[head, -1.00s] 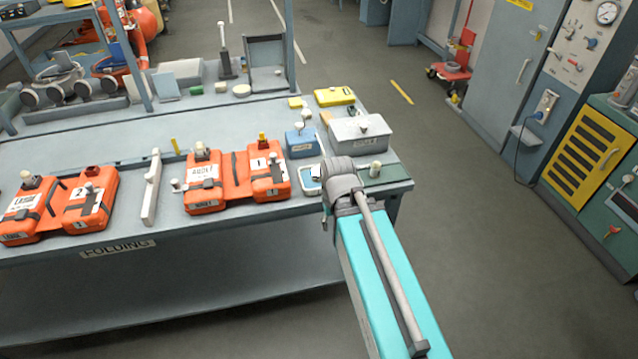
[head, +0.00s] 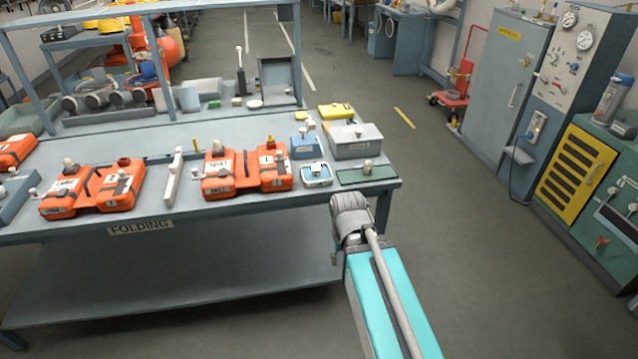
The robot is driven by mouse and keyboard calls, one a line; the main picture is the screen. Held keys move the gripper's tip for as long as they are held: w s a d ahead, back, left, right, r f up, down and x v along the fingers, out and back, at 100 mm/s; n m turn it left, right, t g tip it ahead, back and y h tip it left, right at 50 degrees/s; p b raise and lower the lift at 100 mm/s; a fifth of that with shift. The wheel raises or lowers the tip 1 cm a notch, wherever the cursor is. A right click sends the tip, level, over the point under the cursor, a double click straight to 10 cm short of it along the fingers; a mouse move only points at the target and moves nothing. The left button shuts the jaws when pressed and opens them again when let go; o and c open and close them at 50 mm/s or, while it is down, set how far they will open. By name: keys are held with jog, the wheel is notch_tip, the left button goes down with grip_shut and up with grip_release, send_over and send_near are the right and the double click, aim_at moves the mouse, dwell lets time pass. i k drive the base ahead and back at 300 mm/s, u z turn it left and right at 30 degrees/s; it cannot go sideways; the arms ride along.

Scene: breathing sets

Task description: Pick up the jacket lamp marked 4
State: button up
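Orange folded life jackets lie on the grey-blue folding table: one in the middle (head: 220,184), one left of it (head: 62,203) and part of another at the left edge (head: 14,152). Small lamps with pale tops stand on them, such as a cream lamp (head: 68,164) on the left jacket and another (head: 217,147) on the middle jacket. A pale-topped piece (head: 367,166) stands on a green mat at the table's right end. I cannot read a 4 on any lamp. My turquoise arm reaches up to the table's front right; its gripper fingers do not show.
A blue box (head: 304,146), a grey lidded box (head: 354,143), a yellow case (head: 336,110) and a small white-and-blue tray (head: 317,174) crowd the table's right end. The floor right of the table (head: 450,220) is clear.

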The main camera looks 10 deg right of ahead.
aim_at(316, 169)
jog(key=z, duration=0.05)
jog(key=k, duration=0.15)
jog(key=z, duration=1.6)
jog(key=i, duration=1.25)
jog(key=u, duration=0.55)
